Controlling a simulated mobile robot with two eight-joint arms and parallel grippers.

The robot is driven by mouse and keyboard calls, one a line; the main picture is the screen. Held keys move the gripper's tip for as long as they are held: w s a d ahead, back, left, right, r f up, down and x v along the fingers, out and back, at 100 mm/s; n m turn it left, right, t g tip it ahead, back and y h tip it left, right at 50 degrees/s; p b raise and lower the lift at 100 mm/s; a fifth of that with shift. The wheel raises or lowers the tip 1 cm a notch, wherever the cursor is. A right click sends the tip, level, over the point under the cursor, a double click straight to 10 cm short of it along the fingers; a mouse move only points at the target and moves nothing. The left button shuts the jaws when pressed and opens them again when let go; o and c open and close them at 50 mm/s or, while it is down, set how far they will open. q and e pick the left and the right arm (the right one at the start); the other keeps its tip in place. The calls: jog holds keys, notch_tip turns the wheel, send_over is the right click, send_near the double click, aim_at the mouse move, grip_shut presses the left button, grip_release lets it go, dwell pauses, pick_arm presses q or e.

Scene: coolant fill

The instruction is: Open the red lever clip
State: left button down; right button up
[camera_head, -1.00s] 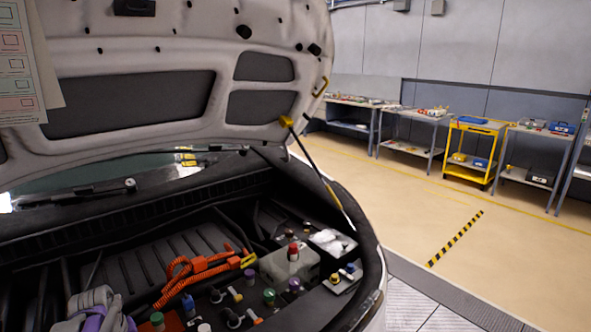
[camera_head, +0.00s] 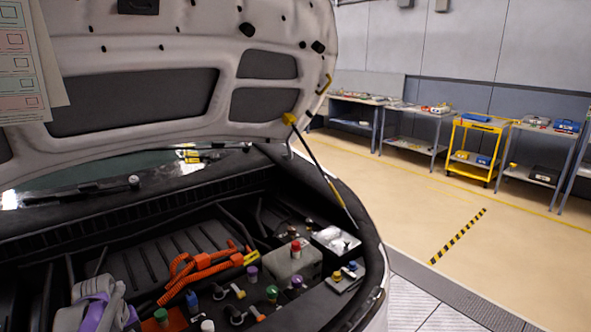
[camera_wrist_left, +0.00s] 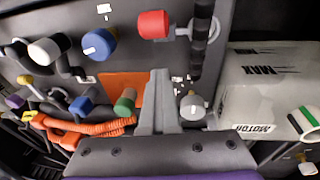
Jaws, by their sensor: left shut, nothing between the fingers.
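No clip with a clearly visible lever shows, so I cannot tell which red part is the red lever clip. In the left wrist view a red cylindrical grip (camera_wrist_left: 152,24) sits on a grey fitting by a black hose at the top. In the head view a red cap (camera_head: 295,246) stands on the pale tank (camera_head: 291,264). My left gripper (camera_wrist_left: 158,78) is shut and empty, its fingertips below the red grip in the picture and apart from it. Its grey and purple body (camera_head: 95,303) shows at the lower left of the head view. My right gripper is not in view.
Orange cables (camera_head: 200,266) cross the engine bay. Several coloured caps, including a blue one (camera_wrist_left: 98,44) and a green one (camera_wrist_left: 125,101), stand close to the fingers. A white box marked MAX (camera_wrist_left: 268,85) is at right. The raised hood (camera_head: 130,100) hangs above.

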pick_arm(q)
jog(key=shift+a, duration=0.1)
jog(key=shift+w+a+r, duration=0.2)
jog(key=shift+w+a, duration=0.2)
jog(key=shift+w, duration=0.15)
jog(key=c, duration=1.1)
grip_release()
